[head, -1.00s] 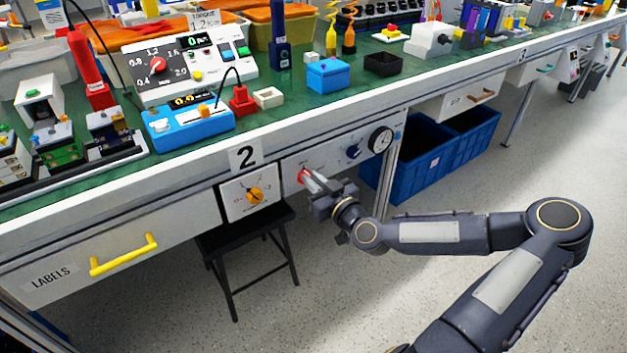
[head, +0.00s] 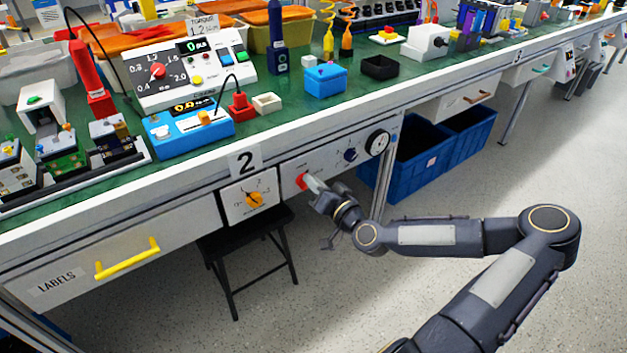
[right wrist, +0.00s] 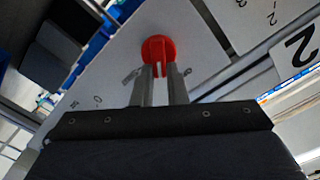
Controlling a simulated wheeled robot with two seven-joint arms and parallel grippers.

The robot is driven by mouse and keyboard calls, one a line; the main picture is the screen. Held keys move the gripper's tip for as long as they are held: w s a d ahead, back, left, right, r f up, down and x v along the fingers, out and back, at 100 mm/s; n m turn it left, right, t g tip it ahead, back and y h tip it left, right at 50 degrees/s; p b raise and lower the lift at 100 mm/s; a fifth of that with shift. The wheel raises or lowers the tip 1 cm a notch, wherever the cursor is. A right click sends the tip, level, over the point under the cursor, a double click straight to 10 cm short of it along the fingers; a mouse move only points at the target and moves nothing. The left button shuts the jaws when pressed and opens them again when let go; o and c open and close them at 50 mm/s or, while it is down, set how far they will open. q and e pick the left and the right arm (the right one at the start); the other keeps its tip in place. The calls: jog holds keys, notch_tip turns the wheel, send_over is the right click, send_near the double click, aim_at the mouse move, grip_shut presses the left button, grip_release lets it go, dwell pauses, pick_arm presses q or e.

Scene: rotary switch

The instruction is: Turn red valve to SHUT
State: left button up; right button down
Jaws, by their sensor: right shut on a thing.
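The red valve (head: 302,181) is a round red knob on the white panel under the workbench, right of the "2" sign. My right gripper (head: 311,185) is at the knob, with its fingers pointing into the panel. In the right wrist view, the fingers (right wrist: 160,76) are shut on the raised grip of the red valve (right wrist: 158,46). The panel looks strongly tilted there. The small marks around the knob are too blurred to read, so I cannot tell where the knob points. My left gripper is not in view.
On the same panel are a dark blue knob (head: 350,155) and a round gauge (head: 377,143). An orange knob (head: 254,199) sits on a plate to the left. A black stool (head: 245,240) stands below. Blue crates (head: 425,160) stand right. The floor is open.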

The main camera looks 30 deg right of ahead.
jog(key=m, duration=0.3)
jog(key=f+m, duration=0.1)
jog(key=m, duration=0.3)
jog(key=m+p, duration=0.1)
jog(key=m, duration=0.2)
jog(key=shift+d+f, duration=0.15)
jog(key=shift+d, duration=0.15)
jog(key=shift+m, duration=0.4)
jog(key=c, duration=1.4)
grip_release()
jog(key=shift+c, duration=0.2)
jog(key=s+p, duration=0.1)
jog(key=s, duration=0.6)
jog(key=shift+s+d, duration=0.3)
jog(key=shift+s, duration=0.1)
